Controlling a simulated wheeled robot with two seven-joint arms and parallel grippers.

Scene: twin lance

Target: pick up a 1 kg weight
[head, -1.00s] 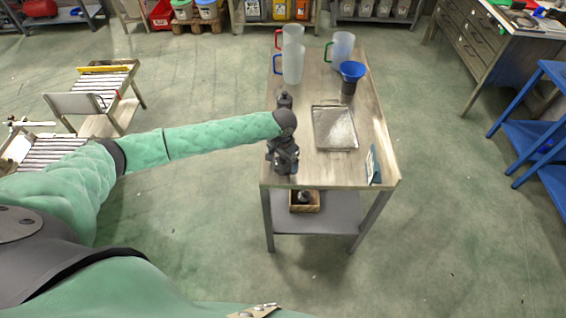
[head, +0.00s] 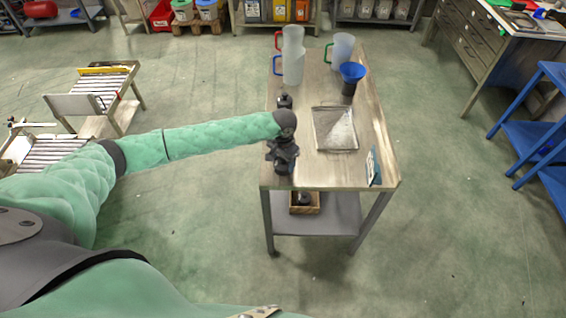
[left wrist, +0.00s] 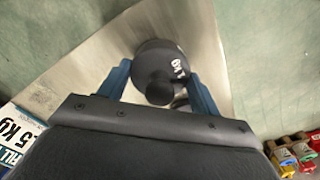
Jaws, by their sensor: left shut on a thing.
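A dark, round weight with white lettering that seems to read 1 KG (left wrist: 158,62) sits between the blue fingertips of my left gripper (left wrist: 160,82) in the left wrist view. The fingers press on it from both sides, with the tabletop behind it. In the head view my left gripper (head: 283,158) is at the near left edge of the table; the weight is hard to tell from the dark gripper there. I cannot tell whether the weight touches the table. My right gripper is not in view.
The wooden table (head: 375,135) also bears a small dark weight (head: 284,101), a metal tray (head: 318,140), a blue funnel (head: 352,71), clear jugs (head: 293,65) and a standing card (head: 373,166). A wooden box (head: 305,208) sits on the lower shelf.

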